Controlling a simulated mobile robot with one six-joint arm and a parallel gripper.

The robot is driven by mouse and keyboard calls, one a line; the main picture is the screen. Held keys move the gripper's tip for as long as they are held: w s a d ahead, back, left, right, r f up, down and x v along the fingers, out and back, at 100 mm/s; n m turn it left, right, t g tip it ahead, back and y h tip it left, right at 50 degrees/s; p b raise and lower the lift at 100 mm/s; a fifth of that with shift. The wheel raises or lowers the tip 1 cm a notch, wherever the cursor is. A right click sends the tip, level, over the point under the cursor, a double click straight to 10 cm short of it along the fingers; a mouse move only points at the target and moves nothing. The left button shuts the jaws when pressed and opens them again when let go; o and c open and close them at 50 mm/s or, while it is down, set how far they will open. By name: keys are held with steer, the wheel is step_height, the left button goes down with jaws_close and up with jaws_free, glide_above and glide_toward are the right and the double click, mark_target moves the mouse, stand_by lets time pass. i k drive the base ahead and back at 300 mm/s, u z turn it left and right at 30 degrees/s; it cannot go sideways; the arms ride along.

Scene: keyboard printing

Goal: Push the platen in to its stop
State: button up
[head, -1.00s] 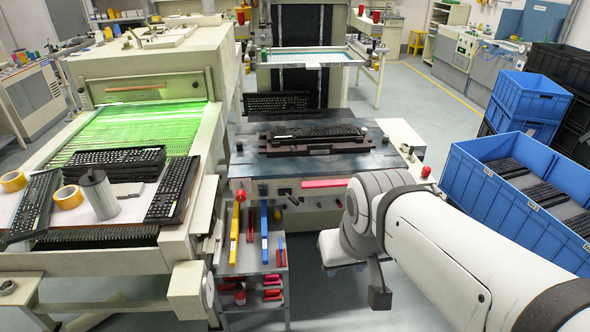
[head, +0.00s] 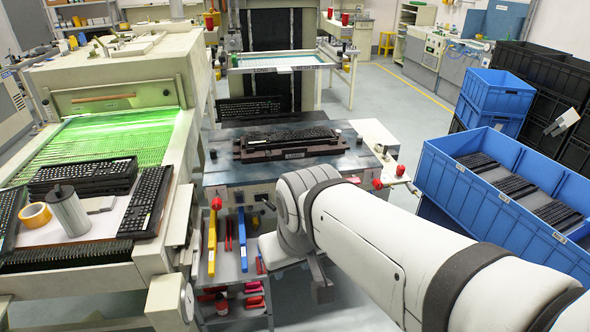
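The platen (head: 222,172) is a flat blue-grey plate on the printing machine in the middle of the head view. A dark fixture (head: 290,151) with a black keyboard (head: 288,135) on it rests on the plate. My white arm reaches in from the lower right, and its far end covers part of the machine's front face just below the plate's front edge. A dark part of my arm's end (head: 318,280) hangs down in front of the machine. The fingers cannot be made out, and contact with the platen cannot be told.
A conveyor dryer (head: 140,75) with green light and stacked keyboards stands left. A blue crate (head: 450,192) holding keyboards stands right, with black crates (head: 520,75) behind. A printing screen frame (head: 275,62) is above the machine's back.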

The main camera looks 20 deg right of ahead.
mark_target(256, 182)
steer(key=i, duration=0.9)
steer(key=u, duration=0.05)
